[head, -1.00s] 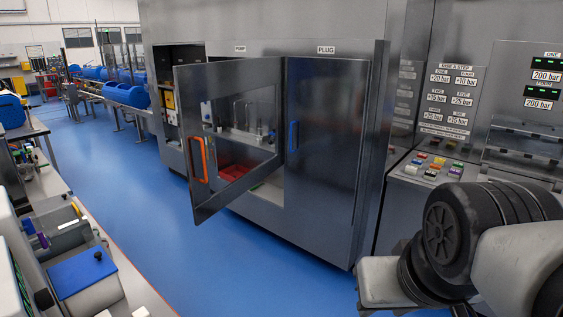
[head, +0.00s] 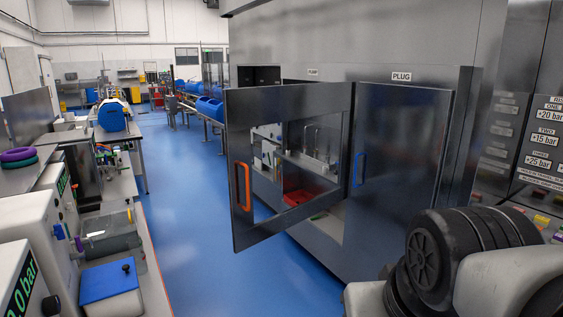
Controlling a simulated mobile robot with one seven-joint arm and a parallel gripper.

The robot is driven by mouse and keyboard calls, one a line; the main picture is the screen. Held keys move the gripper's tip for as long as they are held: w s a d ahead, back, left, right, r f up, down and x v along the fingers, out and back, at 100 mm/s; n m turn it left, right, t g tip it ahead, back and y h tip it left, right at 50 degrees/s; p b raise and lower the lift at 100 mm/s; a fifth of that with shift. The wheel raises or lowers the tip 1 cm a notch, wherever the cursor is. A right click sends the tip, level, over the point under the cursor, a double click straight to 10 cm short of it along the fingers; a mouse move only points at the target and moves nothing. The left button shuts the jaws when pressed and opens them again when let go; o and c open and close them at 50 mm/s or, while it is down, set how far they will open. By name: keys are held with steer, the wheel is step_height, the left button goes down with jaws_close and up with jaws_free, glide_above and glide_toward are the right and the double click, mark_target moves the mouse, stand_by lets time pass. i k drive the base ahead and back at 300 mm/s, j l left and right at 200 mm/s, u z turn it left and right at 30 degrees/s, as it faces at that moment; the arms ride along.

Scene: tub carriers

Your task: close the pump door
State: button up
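The pump door (head: 238,160) stands swung open from the grey cabinet, in the middle of the head view. It is a metal frame with a window and an orange handle (head: 243,187) on its left side. The PUMP label (head: 314,72) is above the opening. Shelves with fittings and a red bin (head: 298,197) show through the window. The plug door (head: 397,180), with a blue handle (head: 359,169), stands to the right of it. My arm shows at the lower right, apart from the door. My gripper is not in view.
A bench with a blue-lidded box (head: 108,283) and gauges runs along the left. Blue floor (head: 187,230) is clear between the bench and the cabinet. Blue tubs (head: 209,108) stand on a conveyor farther back.

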mark_target(245, 108)
steer(key=i+l+u, duration=0.45)
steer(key=i+l, duration=0.45)
